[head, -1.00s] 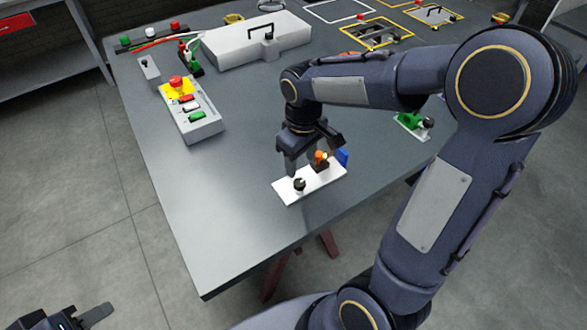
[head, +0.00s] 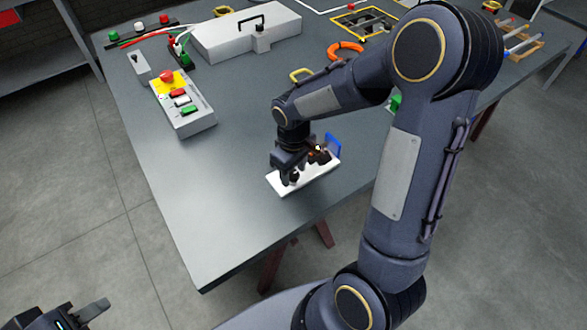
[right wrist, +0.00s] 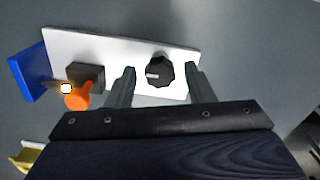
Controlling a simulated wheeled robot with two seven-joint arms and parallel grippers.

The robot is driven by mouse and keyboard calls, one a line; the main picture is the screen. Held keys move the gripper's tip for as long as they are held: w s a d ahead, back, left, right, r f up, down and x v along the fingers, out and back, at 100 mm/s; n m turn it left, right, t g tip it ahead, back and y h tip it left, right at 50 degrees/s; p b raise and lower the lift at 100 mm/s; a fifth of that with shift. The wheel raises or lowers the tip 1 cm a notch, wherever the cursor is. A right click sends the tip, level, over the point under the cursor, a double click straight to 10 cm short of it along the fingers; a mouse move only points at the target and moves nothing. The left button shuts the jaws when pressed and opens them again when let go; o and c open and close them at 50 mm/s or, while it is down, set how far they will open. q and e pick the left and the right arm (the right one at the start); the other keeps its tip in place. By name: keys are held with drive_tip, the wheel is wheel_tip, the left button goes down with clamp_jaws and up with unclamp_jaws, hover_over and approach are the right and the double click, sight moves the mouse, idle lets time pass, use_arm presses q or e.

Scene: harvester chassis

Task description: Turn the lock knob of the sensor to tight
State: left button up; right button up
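The sensor is a white plate (head: 320,175) lying near the table's right front edge. In the right wrist view the plate (right wrist: 95,43) carries a black knob (right wrist: 160,72) with a white pointer mark, a dark block (right wrist: 85,75) with an orange part (right wrist: 78,96), and a blue piece (right wrist: 28,73) at its left end. My right gripper (head: 290,180) is over the plate. In the right wrist view its fingers (right wrist: 160,87) are open, one on each side of the knob, with gaps visible. My left gripper (head: 82,317) is at the lower left, away from the table; its opening is unclear.
A control box (head: 183,112) with a red emergency button stands at the left of the table. A grey case (head: 240,40) with a handle lies behind. An orange ring (head: 346,50) is further back. The table's front left is clear.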

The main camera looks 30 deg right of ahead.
drive_tip(key=c, duration=0.8)
drive_tip(key=shift+c, duration=0.2)
